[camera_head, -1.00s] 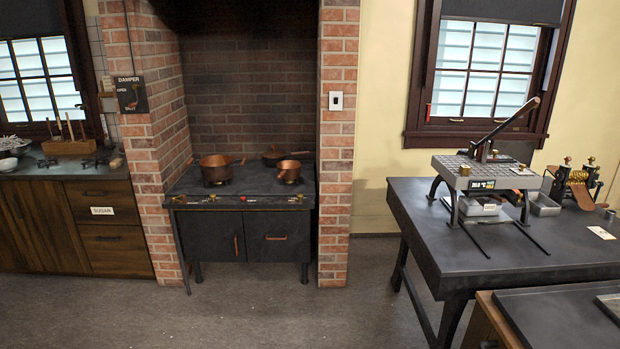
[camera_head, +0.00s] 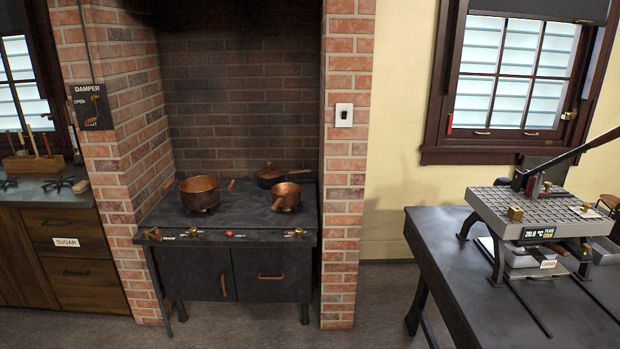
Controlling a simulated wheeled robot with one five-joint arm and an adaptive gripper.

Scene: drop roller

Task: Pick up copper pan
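Several copper-coloured vessels sit on the dark stove (camera_head: 245,234) in the brick alcove. A larger copper pot (camera_head: 201,193) stands on the left burner, with a handle on each side. A smaller copper pan (camera_head: 286,194) stands at the front right, its handle pointing down and left. A darker lidded pan (camera_head: 270,175) sits behind it, with a handle to the right. I cannot tell which one the task calls the copper pan. My gripper is not in view.
Brick pillars (camera_head: 348,170) flank the stove. A dark table (camera_head: 440,240) with a lever device (camera_head: 530,212) stands at the right. Wooden drawers (camera_head: 72,262) are at the left. The grey floor (camera_head: 375,310) before the stove is open.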

